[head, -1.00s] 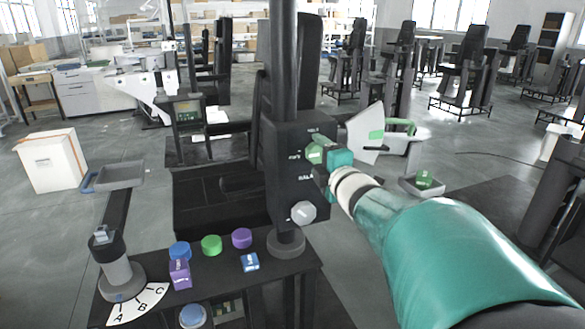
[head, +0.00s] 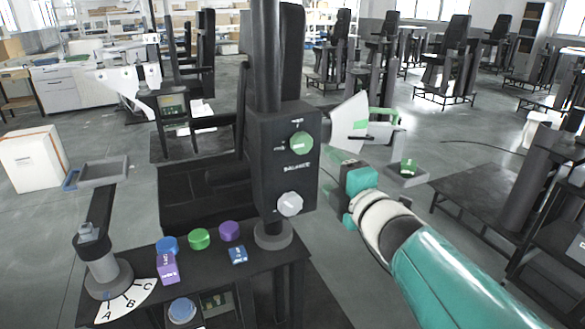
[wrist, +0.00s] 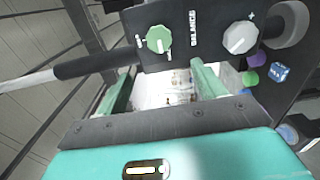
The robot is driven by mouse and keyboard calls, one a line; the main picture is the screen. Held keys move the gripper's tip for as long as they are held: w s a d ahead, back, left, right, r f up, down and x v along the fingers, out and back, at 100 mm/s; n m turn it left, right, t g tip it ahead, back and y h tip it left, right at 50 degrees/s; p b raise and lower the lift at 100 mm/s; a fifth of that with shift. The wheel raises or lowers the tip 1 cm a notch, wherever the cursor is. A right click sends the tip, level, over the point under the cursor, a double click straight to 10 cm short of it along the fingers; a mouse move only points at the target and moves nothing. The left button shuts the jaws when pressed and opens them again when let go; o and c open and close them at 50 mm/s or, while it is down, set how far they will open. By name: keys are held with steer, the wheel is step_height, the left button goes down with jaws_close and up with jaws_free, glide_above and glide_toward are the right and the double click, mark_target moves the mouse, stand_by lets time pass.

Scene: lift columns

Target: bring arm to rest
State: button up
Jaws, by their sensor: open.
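My gripper (head: 343,172) is to the right of the black control box on the column, apart from it, with nothing between its fingers. In the wrist view my gripper (wrist: 160,92) shows two green fingers spread apart. The control box (head: 284,165) carries a green knob (head: 301,143) above and a grey-white knob (head: 290,204) below. In the wrist view the green knob (wrist: 159,39) and the white knob (wrist: 240,37) lie beyond the fingertips. My teal and white arm reaches in from the lower right.
Blue, green (head: 200,238) and purple caps, a purple block (head: 167,267) and a blue block (head: 238,255) are on the black bench. A lever post (head: 104,262) with an A-B-C dial stands left. A small tray (head: 408,172) with a green block is beyond my gripper.

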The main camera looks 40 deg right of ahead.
stand_by(0.4)
steer(key=w+a+f+m+g, duration=0.3)
steer(key=a+f+m+g, duration=0.3)
steer(key=a+m, duration=0.45)
steer(key=s+a+f+m+g+y, duration=0.2)
steer(key=s+a+f+g, duration=0.1)
steer(key=a, duration=0.5)
steer(key=s+a+f+m+g+y, duration=0.2)
steer(key=s+a+f+y, duration=0.1)
steer(key=a, duration=0.5)
steer(key=shift+s+a+f+g, duration=0.2)
steer(key=shift+s+f+g, duration=0.1)
steer(key=shift+f+g, duration=0.15)
